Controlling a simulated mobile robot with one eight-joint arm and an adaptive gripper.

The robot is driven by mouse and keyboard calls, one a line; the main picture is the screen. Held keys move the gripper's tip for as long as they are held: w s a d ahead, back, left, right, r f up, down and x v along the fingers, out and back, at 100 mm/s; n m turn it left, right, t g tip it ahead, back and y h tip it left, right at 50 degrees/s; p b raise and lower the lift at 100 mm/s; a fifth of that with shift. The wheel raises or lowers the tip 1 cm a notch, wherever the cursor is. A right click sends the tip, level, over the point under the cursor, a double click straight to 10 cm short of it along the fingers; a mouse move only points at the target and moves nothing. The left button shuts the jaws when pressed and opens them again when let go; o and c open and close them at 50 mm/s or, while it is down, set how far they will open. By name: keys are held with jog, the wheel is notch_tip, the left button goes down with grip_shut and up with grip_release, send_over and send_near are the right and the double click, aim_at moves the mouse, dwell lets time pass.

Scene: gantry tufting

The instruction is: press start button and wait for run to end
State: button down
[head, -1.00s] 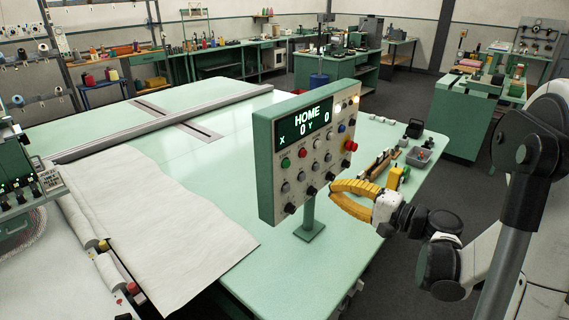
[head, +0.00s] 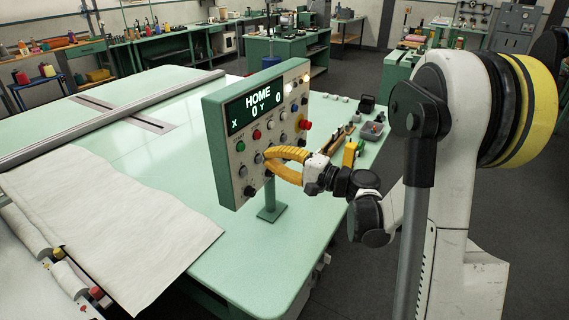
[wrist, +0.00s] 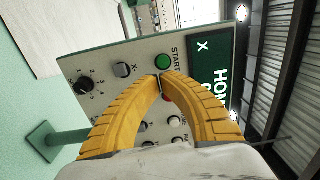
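The control panel (head: 262,130) stands on a post on the pale green table. My gripper (head: 266,157) has yellow fingers in front of the panel's lower half. In the wrist view my gripper's fingertips (wrist: 159,77) meet, empty, just beside the green button. I cannot tell whether they touch the panel. A red button (wrist: 168,97) is partly hidden between the fingers.
A red mushroom button (head: 305,124) and several other knobs crowd the panel. White cloth (head: 110,215) lies on the table (head: 250,250) at left, by a rail (head: 110,120). Small tools (head: 350,150) lie behind my gripper. Benches (head: 290,50) stand at the back.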

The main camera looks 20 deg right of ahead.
aim_at(245, 149)
jog(key=shift+x, duration=3.15)
jog(key=shift+b, duration=0.3)
